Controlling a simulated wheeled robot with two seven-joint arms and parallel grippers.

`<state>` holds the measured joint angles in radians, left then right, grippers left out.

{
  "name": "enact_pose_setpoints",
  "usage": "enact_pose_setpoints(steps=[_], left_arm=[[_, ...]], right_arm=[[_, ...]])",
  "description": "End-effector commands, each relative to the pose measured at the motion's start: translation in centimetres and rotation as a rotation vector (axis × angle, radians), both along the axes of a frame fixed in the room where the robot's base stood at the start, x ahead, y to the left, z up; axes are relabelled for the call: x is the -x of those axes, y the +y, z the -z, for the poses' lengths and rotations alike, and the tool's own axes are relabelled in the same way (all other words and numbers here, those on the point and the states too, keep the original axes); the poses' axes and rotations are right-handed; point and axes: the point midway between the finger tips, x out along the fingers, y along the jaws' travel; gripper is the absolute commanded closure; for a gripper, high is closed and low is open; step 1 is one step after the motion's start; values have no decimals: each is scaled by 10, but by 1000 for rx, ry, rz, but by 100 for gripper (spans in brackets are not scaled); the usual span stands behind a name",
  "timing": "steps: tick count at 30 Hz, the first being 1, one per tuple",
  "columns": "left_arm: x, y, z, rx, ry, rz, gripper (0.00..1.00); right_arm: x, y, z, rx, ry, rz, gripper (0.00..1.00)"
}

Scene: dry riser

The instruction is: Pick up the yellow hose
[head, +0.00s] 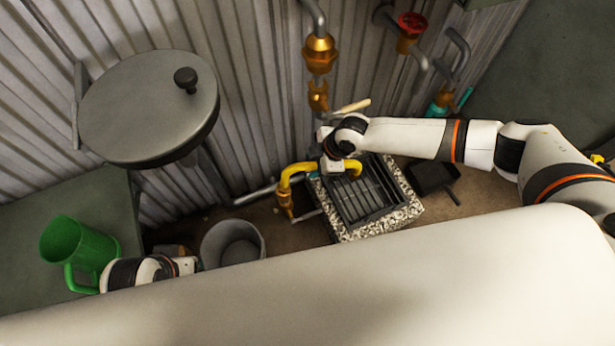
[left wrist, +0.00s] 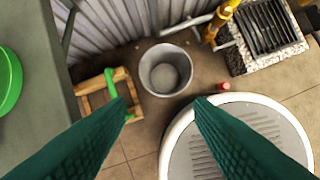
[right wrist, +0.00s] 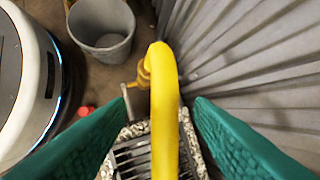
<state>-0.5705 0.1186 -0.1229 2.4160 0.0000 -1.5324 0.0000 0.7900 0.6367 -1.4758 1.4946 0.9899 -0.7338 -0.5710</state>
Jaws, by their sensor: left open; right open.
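The yellow hose (head: 298,169) is a curved tube running from a brass fitting (head: 286,204) and arching over the drain grate. In the right wrist view the hose (right wrist: 163,100) lies between the two open green fingers of my right gripper (right wrist: 158,110), with a gap on each side. In the head view my right gripper (head: 335,163) is over the hose and hides part of it. My left gripper (left wrist: 162,104) is open and empty, above the floor near the grey bucket. In the left wrist view part of the hose (left wrist: 225,15) shows at the top.
The grate (head: 362,198) sits in a speckled stone frame. A grey bucket (head: 232,244) stands left of it. A green jug (head: 78,248) stands on a dark surface at left. A wooden crate (left wrist: 104,97) is by the bucket. The corrugated wall (head: 245,90) is close behind.

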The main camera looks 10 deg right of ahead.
Motion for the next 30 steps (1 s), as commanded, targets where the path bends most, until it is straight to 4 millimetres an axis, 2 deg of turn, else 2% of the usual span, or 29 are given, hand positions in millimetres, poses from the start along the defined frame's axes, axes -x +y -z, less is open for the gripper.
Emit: enact_pose_setpoints(steps=[6, 13, 16, 25, 26, 30], left_arm=[[5, 1, -11, 0, -5, -1, 52], [5, 1, 4, 0, -7, -1, 52], [-1, -1, 5, 5, -38, 1, 52], [-4, -1, 4, 9, -54, 3, 52], [-4, -1, 4, 9, -54, 3, 52], [-4, -1, 4, 9, -54, 3, 52]], right_arm=[[-3, 4, 11, 0, 0, -1, 52], [-15, 13, 43, 1, -1, 0, 52], [-17, 18, 52, 0, 0, -1, 52], [-18, 20, 55, -1, 0, 0, 52], [-18, 20, 55, 0, 0, 0, 54], [-18, 20, 55, 0, 0, 0, 77]])
